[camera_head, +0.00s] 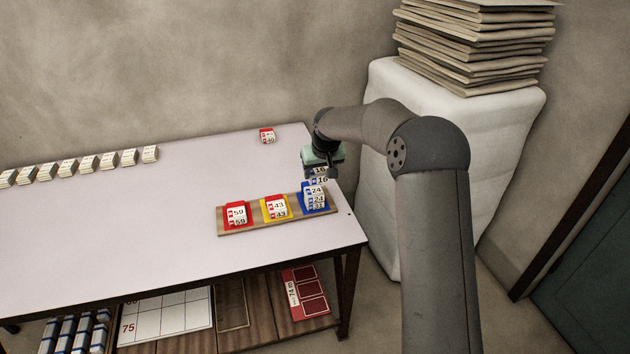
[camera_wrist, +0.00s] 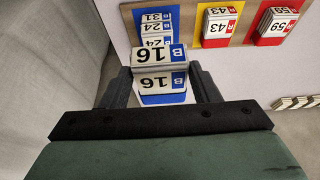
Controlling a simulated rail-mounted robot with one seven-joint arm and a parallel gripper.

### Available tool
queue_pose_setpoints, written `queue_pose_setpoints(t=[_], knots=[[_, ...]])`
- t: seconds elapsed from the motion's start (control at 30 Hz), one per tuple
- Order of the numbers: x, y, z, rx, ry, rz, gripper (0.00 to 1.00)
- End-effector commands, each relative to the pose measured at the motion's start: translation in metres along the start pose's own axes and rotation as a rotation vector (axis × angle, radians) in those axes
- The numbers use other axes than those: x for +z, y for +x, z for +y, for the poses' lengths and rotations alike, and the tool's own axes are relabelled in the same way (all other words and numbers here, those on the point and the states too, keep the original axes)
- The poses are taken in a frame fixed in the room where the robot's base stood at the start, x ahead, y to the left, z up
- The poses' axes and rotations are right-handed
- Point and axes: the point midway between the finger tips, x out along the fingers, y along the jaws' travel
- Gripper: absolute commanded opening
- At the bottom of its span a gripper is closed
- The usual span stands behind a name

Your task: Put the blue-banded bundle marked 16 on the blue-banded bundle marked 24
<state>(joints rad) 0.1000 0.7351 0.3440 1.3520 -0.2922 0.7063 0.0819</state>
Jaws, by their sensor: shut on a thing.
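My gripper (camera_head: 320,163) is shut on the blue-banded bundle marked 16 (camera_head: 319,180). In the wrist view the bundle marked 16 (camera_wrist: 160,62) sits between the two fingers (camera_wrist: 162,84). The blue-banded bundle marked 24 (camera_head: 315,192) is just below it in the head view, on top of a bundle marked 31 (camera_head: 318,206) on the blue pad. In the wrist view the bundle marked 24 (camera_wrist: 154,28) shows beyond the held one, partly hidden by it. I cannot tell whether 16 touches 24.
The wooden board (camera_head: 249,229) also bears a red-banded bundle marked 59 (camera_head: 237,214) and a bundle marked 43 (camera_head: 277,207) on a yellow pad. A red-banded bundle (camera_head: 267,136) lies near the table's back edge. Several pale bundles (camera_head: 88,163) line the back left. The table middle is clear.

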Motion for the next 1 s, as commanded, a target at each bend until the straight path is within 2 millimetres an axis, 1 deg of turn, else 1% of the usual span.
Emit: queue_pose_setpoints(t=[0.03,0.1,0.2,0.3,0.53,0.73,1.0], knots=[[-0.011,0.010,0.001,-0.002,0.002,-0.001,0.33],[-0.013,0.029,0.001,-0.002,0.001,-0.004,0.33],[-0.020,0.050,0.003,-0.002,0.001,-0.002,0.33],[-0.025,0.064,0.004,-0.001,0.002,0.000,0.33],[-0.029,0.080,0.005,0.000,0.001,0.001,0.33],[-0.018,0.106,0.005,-0.001,0.001,-0.001,0.33],[-0.018,0.109,0.005,0.000,0.001,0.002,0.33]])
